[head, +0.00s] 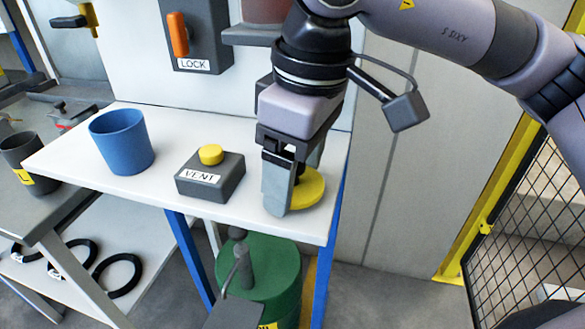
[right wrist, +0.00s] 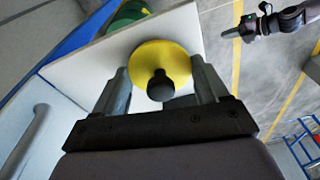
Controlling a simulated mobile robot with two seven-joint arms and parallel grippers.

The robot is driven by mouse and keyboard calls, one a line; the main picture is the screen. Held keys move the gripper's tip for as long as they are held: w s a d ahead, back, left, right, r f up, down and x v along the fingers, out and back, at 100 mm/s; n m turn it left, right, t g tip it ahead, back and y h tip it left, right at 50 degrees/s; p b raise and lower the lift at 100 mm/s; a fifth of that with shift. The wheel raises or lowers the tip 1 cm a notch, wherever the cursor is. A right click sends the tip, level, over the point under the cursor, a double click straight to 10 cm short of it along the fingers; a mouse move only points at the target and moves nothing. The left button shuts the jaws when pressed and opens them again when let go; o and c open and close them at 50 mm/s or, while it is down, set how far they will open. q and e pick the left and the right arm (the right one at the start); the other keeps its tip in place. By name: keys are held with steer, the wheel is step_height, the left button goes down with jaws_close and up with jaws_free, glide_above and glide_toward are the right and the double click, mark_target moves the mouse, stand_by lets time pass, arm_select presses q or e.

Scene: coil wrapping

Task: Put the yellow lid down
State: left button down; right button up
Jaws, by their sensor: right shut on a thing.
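The yellow lid (head: 307,190) is a round disc near the right front corner of the white table (head: 120,182). In the right wrist view the yellow lid (right wrist: 152,56) shows its dark knob (right wrist: 160,86) towards the camera. My right gripper (head: 285,195) is shut on the lid, with one finger on each side of it in the right wrist view (right wrist: 163,80). In the head view the fingers hide part of the lid. I cannot tell whether it touches the tabletop. My left gripper (right wrist: 232,33) seems to show far off in the right wrist view, its jaws unclear.
A blue cup (head: 122,142) and a grey VENT box (head: 211,176) with a yellow button stand left of the lid. A green drum (head: 262,268) stands below the table's front edge. A LOCK panel (head: 194,35) is on the wall. Bare tabletop lies around the VENT box.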

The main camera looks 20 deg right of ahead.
mark_target(306, 185)
steer(key=shift+f, duration=0.2)
steer(key=o, duration=0.9)
steer(key=shift+o, duration=1)
steer(key=shift+r, duration=0.1)
steer(key=shift+r, duration=0.2)
step_height(306, 185, up, 12)
steer(key=d+p, duration=0.1)
steer(key=shift+s, duration=0.45)
